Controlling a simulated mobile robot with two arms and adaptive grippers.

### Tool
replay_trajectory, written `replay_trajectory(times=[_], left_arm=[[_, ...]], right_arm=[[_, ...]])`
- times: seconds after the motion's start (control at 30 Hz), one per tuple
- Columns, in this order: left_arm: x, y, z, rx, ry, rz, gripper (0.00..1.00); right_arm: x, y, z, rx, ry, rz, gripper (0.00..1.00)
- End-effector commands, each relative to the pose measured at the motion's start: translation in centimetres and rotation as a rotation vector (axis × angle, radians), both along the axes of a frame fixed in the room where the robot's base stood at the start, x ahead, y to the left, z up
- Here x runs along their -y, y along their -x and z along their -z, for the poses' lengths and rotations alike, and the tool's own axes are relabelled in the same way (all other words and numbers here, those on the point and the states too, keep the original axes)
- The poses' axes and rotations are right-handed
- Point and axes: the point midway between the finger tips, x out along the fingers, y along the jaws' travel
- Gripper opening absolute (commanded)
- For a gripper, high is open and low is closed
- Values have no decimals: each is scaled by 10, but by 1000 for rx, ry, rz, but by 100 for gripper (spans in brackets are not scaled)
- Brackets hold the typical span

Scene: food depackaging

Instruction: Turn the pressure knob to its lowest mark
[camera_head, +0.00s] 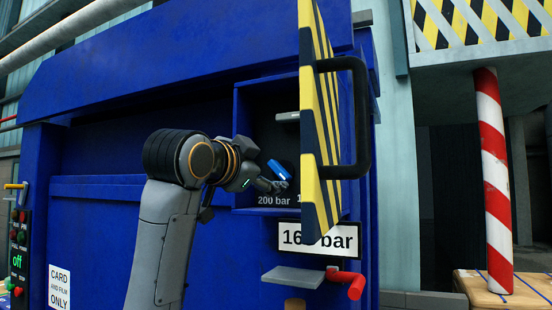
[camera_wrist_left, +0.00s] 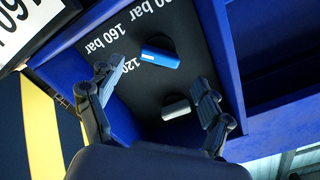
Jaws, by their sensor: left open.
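The blue bar-shaped knob (camera_head: 278,169) sits in an open recess of the blue machine, near pressure labels. In the left wrist view the blue knob (camera_wrist_left: 160,57) has one end toward the "160 bar" label (camera_wrist_left: 106,39); the "120" label (camera_wrist_left: 132,65) is partly hidden. A grey bar-shaped handle (camera_wrist_left: 176,109) is on the same dark panel. My left gripper (camera_head: 275,184) is in the recess, close to the blue knob. In the wrist view its fingers (camera_wrist_left: 160,72) are spread on either side of the knob, apart from it. My right gripper is not in view.
A yellow-black striped door (camera_head: 312,130) with a black handle (camera_head: 362,118) stands open right of the recess. Below are a "160 bar" sign (camera_head: 320,239), a grey ledge (camera_head: 293,276) and a red handle (camera_head: 345,280). A control panel (camera_head: 19,250) is at far left.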

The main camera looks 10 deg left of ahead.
Motion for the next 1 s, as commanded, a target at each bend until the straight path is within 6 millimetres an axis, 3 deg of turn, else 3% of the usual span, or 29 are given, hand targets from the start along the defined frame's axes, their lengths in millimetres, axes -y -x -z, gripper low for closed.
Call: replay_trajectory(times=[0.03,0.3,0.7,0.73,1.0], left_arm=[[4,-11,-5,-6,0,1,79],[14,-49,-2,-3,0,1,79],[16,-57,1,1,0,1,79],[15,-57,1,1,0,1,77],[15,-57,1,1,0,1,25]], right_arm=[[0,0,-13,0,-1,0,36],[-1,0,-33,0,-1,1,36],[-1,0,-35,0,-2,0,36],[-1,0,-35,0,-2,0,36],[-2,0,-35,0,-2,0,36]])
